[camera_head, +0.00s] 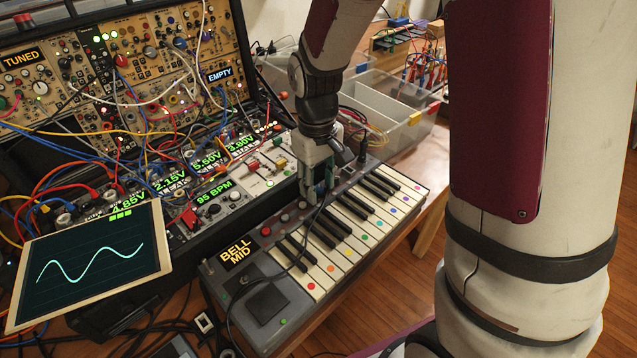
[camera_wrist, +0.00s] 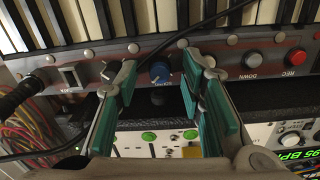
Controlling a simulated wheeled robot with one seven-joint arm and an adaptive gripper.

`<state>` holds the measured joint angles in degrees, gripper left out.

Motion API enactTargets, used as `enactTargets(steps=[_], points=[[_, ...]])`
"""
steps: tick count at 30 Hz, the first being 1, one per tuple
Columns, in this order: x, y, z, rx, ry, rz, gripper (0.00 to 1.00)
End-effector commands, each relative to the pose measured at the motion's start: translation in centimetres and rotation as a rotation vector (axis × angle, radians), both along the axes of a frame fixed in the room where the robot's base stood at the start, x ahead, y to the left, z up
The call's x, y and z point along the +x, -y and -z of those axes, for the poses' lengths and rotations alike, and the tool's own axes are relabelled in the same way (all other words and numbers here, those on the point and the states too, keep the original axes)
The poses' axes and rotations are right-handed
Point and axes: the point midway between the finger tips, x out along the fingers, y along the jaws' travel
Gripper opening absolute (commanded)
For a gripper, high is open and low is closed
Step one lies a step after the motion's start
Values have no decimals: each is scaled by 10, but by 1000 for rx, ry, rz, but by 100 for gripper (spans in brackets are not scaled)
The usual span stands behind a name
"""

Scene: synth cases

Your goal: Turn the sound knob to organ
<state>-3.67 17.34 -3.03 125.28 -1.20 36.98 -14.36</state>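A small grey keyboard (camera_head: 262,300) lies on the table, and its display (camera_head: 238,252) reads "BELL MID". My gripper (camera_wrist: 162,75) has teal-padded fingers, apart, one on each side of the knob in the picture. A gap shows between the knob and each finger. In the head view my gripper (camera_head: 318,195) points down at the keyboard's back strip and hides the knob.
Red and grey buttons (camera_wrist: 255,60) and a slider (camera_wrist: 72,75) share the strip. A black cable (camera_wrist: 200,25) crosses the keys. A patched modular synth (camera_head: 130,80), a tablet with a wave (camera_head: 90,265) and a clear bin (camera_head: 390,110) stand around.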

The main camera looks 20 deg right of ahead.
Motion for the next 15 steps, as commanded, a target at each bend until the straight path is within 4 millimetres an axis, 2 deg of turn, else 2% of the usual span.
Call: enactTargets(steps=[7,12,15], points=[[0,0,0,0,0,0,36],[0,0,0,0,0,0,0],[0,0,0,0,0,0,0]])
